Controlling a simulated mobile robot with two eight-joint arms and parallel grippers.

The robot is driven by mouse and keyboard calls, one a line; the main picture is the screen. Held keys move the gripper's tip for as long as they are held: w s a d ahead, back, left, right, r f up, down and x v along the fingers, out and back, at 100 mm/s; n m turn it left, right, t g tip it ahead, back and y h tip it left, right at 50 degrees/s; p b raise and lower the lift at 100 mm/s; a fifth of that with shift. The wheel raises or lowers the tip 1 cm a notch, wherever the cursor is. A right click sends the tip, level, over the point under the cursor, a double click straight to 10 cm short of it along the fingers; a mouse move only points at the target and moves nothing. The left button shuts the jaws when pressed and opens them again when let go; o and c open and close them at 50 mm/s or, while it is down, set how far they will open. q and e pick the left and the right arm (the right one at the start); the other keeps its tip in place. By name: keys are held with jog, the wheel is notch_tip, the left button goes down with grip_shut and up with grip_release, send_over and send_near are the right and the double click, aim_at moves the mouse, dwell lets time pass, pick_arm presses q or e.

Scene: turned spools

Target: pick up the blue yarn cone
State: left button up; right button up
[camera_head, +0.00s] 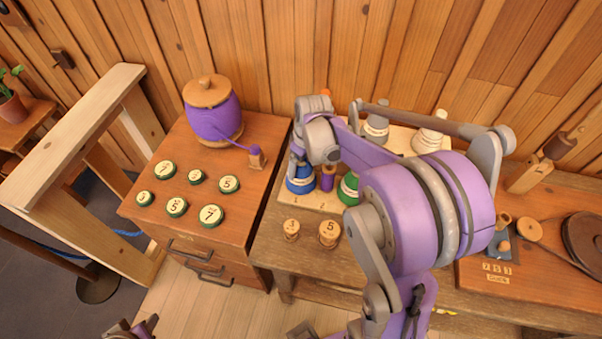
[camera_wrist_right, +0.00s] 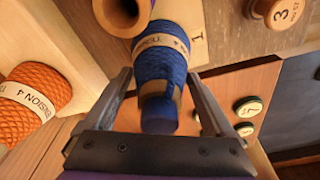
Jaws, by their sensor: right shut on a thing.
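The blue yarn cone (camera_head: 300,184) stands at the left front of a pale board on the workbench. It has a white paper band, and my right arm partly hides it. In the right wrist view the blue yarn cone (camera_wrist_right: 160,50) lies between the two fingers, its narrow blue tip towards the palm. My right gripper (camera_wrist_right: 158,88) is shut on it. In the head view the right gripper (camera_head: 297,158) is over the cone, its fingers mostly hidden. I cannot see a gap under the cone. My left gripper's jaws do not show.
A purple cone (camera_head: 327,178) and a green cone (camera_head: 348,189) stand close to the right. An orange yarn cone (camera_wrist_right: 30,98) shows in the wrist view. Two numbered wooden spools (camera_head: 329,233) stand in front. A purple jar (camera_head: 213,118) and several green-rimmed discs occupy the left cabinet (camera_head: 150,190).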

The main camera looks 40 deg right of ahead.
grip_shut()
jog(key=shift+r, duration=0.1)
